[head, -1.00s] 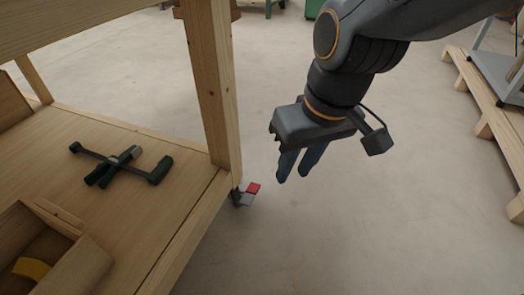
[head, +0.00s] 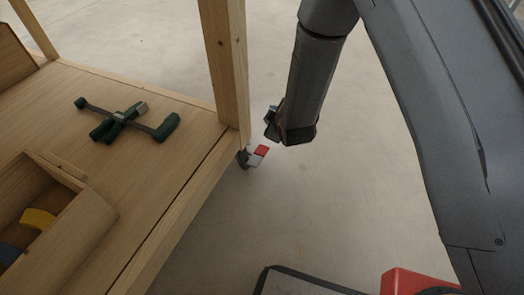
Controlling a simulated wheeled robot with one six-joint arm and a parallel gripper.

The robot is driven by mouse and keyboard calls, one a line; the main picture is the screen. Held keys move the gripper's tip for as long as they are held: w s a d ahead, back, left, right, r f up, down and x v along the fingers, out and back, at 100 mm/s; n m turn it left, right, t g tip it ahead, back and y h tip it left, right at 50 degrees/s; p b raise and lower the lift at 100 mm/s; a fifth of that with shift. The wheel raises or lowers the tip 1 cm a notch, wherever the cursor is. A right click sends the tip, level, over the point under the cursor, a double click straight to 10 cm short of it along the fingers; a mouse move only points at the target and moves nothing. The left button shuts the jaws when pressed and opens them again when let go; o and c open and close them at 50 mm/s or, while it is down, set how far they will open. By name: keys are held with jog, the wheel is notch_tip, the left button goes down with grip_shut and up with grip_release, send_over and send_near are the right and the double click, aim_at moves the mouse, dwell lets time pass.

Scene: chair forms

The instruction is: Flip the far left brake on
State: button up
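A caster (head: 243,157) shows below the near right corner post of a wooden cart (head: 175,215). Its brake has a red tab (head: 262,150) and a pale grey tab (head: 254,160) side by side. Which tab is pressed down is too small to tell. My gripper (head: 273,122) is at the end of my arm, just above and right of the brake in the picture, apart from it as far as I can see. Its fingers are mostly hidden behind my own arm, so their opening does not show. No other caster is in view.
The cart's corner post (head: 226,70) rises close to the left of my arm. On the cart's shelf lie a dark green clamp (head: 125,120) and a wooden box (head: 75,225) with a yellow piece (head: 38,219). The concrete floor around the caster is clear.

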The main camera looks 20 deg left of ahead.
aim_at(262, 149)
jog(key=s+d+f+n+t+y, duration=0.1)
jog(key=f+n, duration=0.1)
jog(key=f, duration=0.4)
jog(key=s+d+f+n+t+y+b, duration=0.1)
jog(key=f, duration=0.4)
jog(key=s+d+f+n+t+y+b, duration=0.1)
jog(key=s+f+n, duration=0.1)
jog(key=f, duration=0.4)
jog(key=shift+d+f+n+t, duration=0.3)
jog(key=shift+f, duration=0.05)
jog(key=shift+s+a+f+n+y+b, duration=0.35)
jog(key=shift+s+a+f+n+b, duration=0.1)
jog(key=shift+s, duration=0.15)
jog(key=shift+s+a+f+n+y+b, duration=0.35)
jog(key=shift+s+n+b, duration=0.1)
jog(key=shift+s, duration=0.15)
jog(key=shift+b+x, duration=2)
jog(key=shift+x, duration=1.8)
jog(key=shift+a+r, duration=0.1)
jog(key=shift+c, duration=0.3)
grip_shut()
